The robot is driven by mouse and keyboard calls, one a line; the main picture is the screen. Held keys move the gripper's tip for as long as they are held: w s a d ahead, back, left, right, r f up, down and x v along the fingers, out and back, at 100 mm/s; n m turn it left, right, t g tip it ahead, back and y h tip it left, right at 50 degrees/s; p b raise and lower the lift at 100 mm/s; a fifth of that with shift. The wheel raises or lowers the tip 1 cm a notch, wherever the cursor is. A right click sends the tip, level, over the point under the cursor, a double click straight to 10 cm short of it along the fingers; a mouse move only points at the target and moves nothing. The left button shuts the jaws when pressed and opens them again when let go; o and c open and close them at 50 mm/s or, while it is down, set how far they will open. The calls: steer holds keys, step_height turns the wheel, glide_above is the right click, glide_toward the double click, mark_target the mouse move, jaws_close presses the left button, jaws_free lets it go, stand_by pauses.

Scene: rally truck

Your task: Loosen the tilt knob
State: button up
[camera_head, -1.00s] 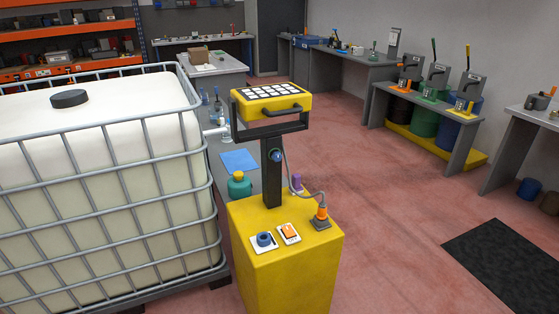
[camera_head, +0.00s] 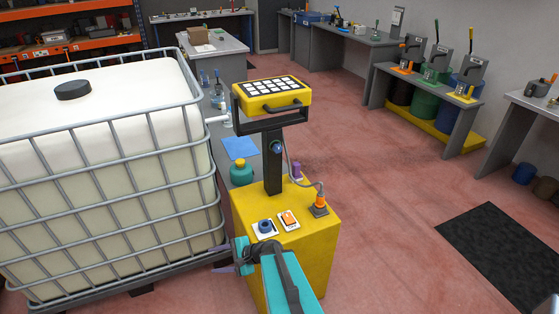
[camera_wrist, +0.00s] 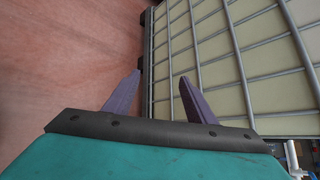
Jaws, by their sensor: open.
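A yellow panel with white keys (camera_head: 272,95) sits in a black U-shaped bracket on a black post (camera_head: 272,172). A round blue knob (camera_head: 277,147) is on the post below the bracket; it looks like the tilt knob, though its label is not readable. A second blue knob (camera_head: 265,226) sits on a white plate on top of the yellow pedestal (camera_head: 318,240). My gripper (camera_head: 216,259) is low, left of the pedestal and well below the post knob. In the wrist view its purple fingers (camera_wrist: 159,77) are apart and empty, pointing at the floor and the caged tank.
The caged white tank (camera_head: 95,165) stands close on the left. An orange switch (camera_head: 289,220) and an orange plug-like part (camera_head: 320,203) with a cable are on the pedestal top. A teal bottle (camera_head: 241,172) stands behind it. Open floor lies right, up to a black mat (camera_head: 503,250).

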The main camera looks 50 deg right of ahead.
steer(key=w+d+r+m+t+h+p, duration=0.1)
steer(key=d+r+m+t+h+p, duration=0.4)
steer(key=d+r, duration=1)
steer(key=s+d+r+m+h, duration=0.2)
steer(key=d+r+m, duration=0.1)
steer(key=d, duration=0.3)
steer(key=s+d+r+m+t+h, duration=0.1)
steer(key=s+d+r+m+h, duration=0.2)
steer(key=d+m, duration=0.2)
steer(key=s+d+r+m+h, duration=0.2)
steer(key=d+r+m, duration=0.1)
steer(key=d, duration=0.6)
steer(key=shift+s+r+m+h+p, duration=0.2)
steer(key=shift+r+m+h+p, duration=0.1)
steer(key=shift+r+m+h, duration=0.15)
steer(key=shift+w+f, duration=0.1)
steer(key=b+x, duration=0.3)
steer(key=b, duration=0.2)
steer(key=b+x, duration=0.2)
steer(key=b, duration=0.5)
steer(key=shift+w, duration=0.15)
